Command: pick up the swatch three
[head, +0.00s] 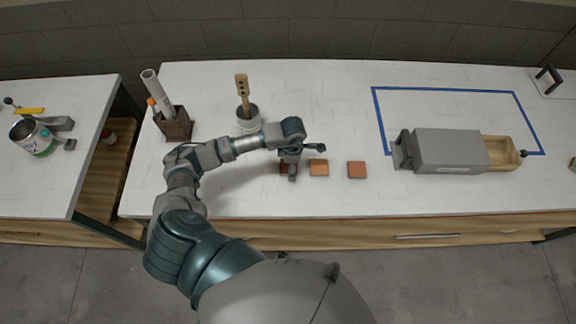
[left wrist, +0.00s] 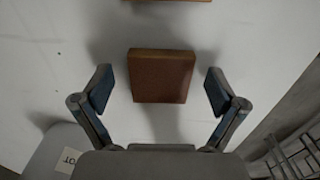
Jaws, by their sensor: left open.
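Three square swatches lie in a row on the white worktop. The left one (head: 284,168) is dark reddish brown and partly hidden by my left gripper (head: 292,168). The middle one (head: 319,168) is orange-tan, and the right one (head: 357,170) is reddish brown. No numbers are readable on them. In the left wrist view, a brown swatch (left wrist: 162,76) lies between the spread fingers of my left gripper (left wrist: 159,88), with gaps on both sides. The gripper is open and holds nothing. The edge of another swatch (left wrist: 180,1) shows at the top. My right gripper is not visible.
A grey box (head: 450,150) with an open wooden drawer stands right of the swatches, by a blue tape outline (head: 445,90). Clear worktop (head: 310,100) lies behind the swatches.

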